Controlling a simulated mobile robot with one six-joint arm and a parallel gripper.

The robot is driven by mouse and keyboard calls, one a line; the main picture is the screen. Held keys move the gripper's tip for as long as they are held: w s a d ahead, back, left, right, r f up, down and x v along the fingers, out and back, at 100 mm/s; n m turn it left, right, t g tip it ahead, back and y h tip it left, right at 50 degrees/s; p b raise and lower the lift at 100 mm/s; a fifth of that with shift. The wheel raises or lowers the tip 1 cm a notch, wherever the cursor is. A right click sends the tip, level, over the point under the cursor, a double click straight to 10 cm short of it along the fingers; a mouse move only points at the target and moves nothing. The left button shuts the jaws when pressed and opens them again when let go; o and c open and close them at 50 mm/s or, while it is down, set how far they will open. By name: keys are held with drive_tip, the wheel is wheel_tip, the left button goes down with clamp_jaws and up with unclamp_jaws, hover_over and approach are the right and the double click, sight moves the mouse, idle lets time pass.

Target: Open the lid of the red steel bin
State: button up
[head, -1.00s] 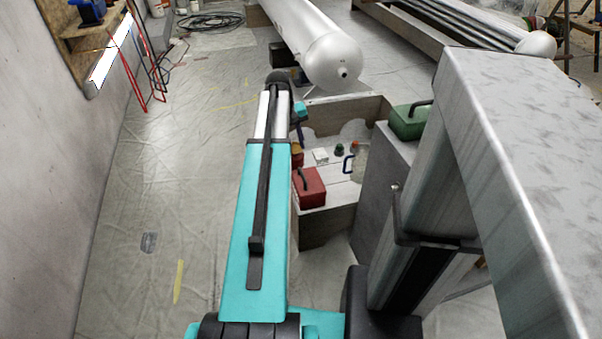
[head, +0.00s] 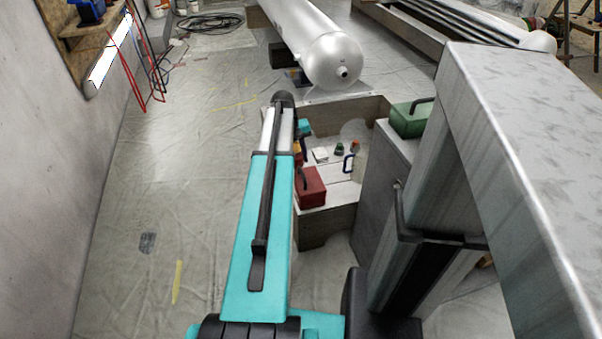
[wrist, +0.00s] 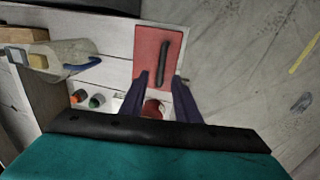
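The red steel bin (head: 312,188) sits on a pale bench beside my forearm in the head view, its lid down and a dark handle on top. In the wrist view the red bin (wrist: 148,42) lies ahead of the fingers, its black handle (wrist: 163,58) running lengthwise along the lid. My gripper (wrist: 160,78) is open, its two dark fingers apart and empty, with the tips over the near edge of the bin. I cannot tell how high they are above it. The gripper is mostly hidden behind my arm in the head view.
A clear jug with a blue handle (wrist: 70,58) and small orange- and green-topped items (wrist: 96,100) stand near the bin. A red round item (wrist: 153,108) shows between the fingers. A green box (head: 408,119) sits on a grey cabinet to the right. Left floor is mostly clear.

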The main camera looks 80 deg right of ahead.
sight(301, 173)
drive_tip(key=f, duration=0.4)
drive_tip(key=s+f+b, duration=0.1)
drive_tip(key=f, duration=0.1)
drive_tip(key=shift+s+d+f, duration=0.1)
drive_tip(key=shift+d+f, duration=0.05)
drive_tip(key=shift+d, duration=0.1)
drive_tip(key=shift+c, duration=0.4)
